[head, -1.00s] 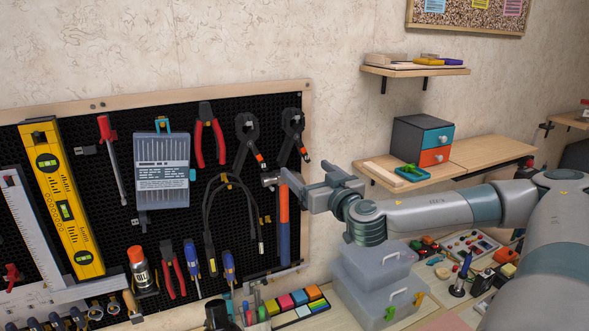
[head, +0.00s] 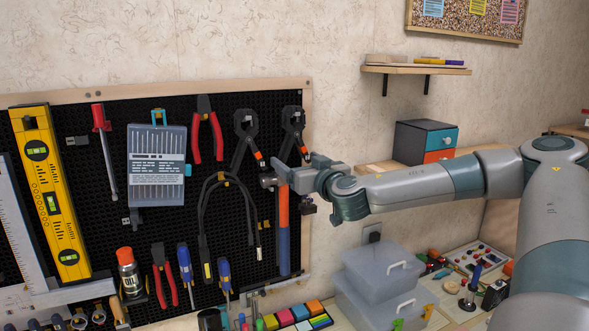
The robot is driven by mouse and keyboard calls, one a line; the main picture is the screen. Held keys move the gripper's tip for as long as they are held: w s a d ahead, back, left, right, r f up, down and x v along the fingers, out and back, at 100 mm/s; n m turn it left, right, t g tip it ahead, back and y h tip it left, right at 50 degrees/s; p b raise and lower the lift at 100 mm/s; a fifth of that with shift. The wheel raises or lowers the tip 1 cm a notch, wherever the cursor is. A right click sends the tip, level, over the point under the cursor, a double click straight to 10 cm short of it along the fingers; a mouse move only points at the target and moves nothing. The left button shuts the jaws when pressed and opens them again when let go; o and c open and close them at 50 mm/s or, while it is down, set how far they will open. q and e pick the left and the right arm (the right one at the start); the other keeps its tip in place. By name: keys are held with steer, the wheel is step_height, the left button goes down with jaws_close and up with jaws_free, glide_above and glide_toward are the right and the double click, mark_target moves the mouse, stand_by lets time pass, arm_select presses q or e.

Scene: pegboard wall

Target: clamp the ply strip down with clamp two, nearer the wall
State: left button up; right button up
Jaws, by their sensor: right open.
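Two black spring clamps with orange tips hang at the upper right of the pegboard: a left one (head: 245,138) and a right one (head: 293,134). I cannot tell which is clamp two. My right gripper (head: 286,177) is open, with nothing visible between its fingers. It is just below the right clamp, in front of the upper part of a hammer with an orange and blue handle (head: 284,230). I cannot tell whether it touches anything. I cannot make out the ply strip; my right arm covers much of the lower shelf (head: 372,168). My left gripper is out of view.
The pegboard (head: 95,210) is crowded with pliers, screwdrivers, cables and a yellow level (head: 50,190). Stacked clear boxes (head: 382,272) stand below my right arm. A drawer unit (head: 425,140) stands behind the arm. The wall above the board is bare.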

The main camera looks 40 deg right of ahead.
steer(key=shift+w+d, duration=0.15)
steer(key=shift+w, duration=0.05)
stand_by(0.3)
steer(key=c, duration=2)
steer(key=shift+r, duration=0.2)
steer(key=shift+r, duration=0.85)
steer(key=shift+s, duration=0.15)
